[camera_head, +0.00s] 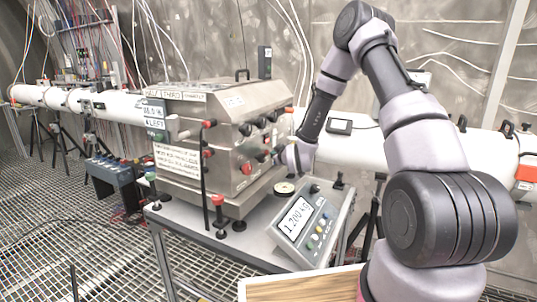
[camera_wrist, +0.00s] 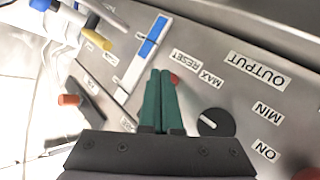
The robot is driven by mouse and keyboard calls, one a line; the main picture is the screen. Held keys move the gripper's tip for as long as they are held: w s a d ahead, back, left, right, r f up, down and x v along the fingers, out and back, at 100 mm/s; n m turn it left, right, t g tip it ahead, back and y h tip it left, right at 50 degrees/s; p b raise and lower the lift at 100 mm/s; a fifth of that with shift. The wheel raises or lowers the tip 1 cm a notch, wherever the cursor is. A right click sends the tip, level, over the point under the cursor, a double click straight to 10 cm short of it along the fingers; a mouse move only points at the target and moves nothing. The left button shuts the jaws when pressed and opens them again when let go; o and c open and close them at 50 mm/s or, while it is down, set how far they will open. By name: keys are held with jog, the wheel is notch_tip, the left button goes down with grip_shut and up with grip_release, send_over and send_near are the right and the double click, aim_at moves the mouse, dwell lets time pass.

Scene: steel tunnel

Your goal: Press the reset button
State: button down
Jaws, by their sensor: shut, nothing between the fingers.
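The RESET label (camera_wrist: 187,60) is on a steel panel in the wrist view, upside down. A small red button (camera_wrist: 174,79) sits just below that label, partly hidden by my fingertips. My gripper (camera_wrist: 160,74) has its two green fingers together and empty, with the tips right beside the red button. I cannot tell whether they touch it. In the head view my wrist reaches the front of the steel box (camera_head: 222,150) from the right, and the fingers are too small to make out there.
A black knob (camera_wrist: 214,122) with MIN and MAX labels is right of my fingers. A blue-and-white strip (camera_wrist: 150,45) and several coloured knobs lie left. A scale (camera_head: 308,222) stands on the steel table (camera_head: 245,235) in front of the box.

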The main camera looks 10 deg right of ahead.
jog(key=shift+w+a, duration=0.1)
jog(key=shift+a, duration=0.05)
dwell(0.5)
jog(key=shift+w+a, duration=0.15)
jog(key=shift+a, duration=0.05)
dwell(0.4)
jog(key=shift+s+d, duration=0.25)
jog(key=shift+d, duration=0.05)
jog(key=s+d, duration=0.3)
jog(key=d, duration=0.2)
jog(key=shift+s, duration=0.25)
dwell(0.7)
